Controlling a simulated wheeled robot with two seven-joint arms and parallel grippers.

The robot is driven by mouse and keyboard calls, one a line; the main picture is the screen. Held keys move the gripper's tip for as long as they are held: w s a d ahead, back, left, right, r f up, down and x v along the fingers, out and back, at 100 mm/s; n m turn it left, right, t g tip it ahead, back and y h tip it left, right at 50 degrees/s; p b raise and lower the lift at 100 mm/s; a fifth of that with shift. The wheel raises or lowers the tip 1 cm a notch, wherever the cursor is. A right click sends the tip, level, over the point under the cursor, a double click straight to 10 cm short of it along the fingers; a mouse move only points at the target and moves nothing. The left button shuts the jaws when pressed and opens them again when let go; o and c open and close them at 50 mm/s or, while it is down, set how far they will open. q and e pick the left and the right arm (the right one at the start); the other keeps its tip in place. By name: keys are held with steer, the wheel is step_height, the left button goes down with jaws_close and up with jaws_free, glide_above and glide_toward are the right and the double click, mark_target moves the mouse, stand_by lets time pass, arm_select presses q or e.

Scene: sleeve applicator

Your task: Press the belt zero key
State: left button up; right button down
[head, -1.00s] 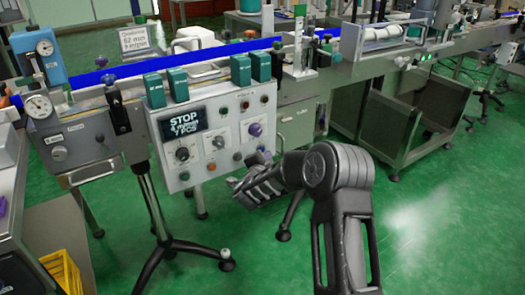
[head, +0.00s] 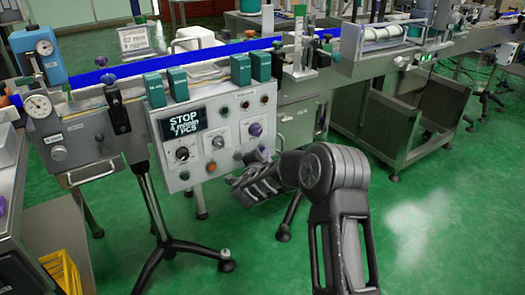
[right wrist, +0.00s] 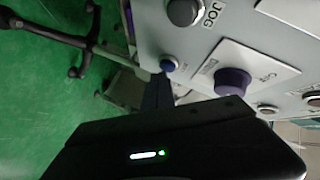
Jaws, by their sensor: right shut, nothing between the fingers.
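The grey control panel (head: 215,140) stands in the middle left of the head view, with a dark display (head: 183,123) reading STOP above its knobs and buttons. My right gripper (head: 240,181) is shut and empty, at the panel's lower right edge in the head view. In the right wrist view a blue button (right wrist: 169,65) sits near a dark finger-like part (right wrist: 157,92); I cannot tell whether they touch. A dark button (right wrist: 184,11) marked JOG and a purple knob (right wrist: 233,82) are beside it. No label for the belt zero key is readable. My left gripper is not in view.
The blue conveyor belt (head: 115,74) runs behind the panel, with green sensor blocks (head: 241,70) above the panel's top edge. A black tripod stand (head: 160,220) is below the panel. Green floor is clear in front.

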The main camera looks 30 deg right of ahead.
steer(key=shift+w, duration=0.25)
steer(key=shift+s, duration=0.15)
stand_by(0.5)
steer(key=shift+s, duration=0.65)
steer(key=s+b, duration=0.1)
steer(key=s, duration=0.4)
steer(key=shift+a, duration=0.1)
stand_by(0.9)
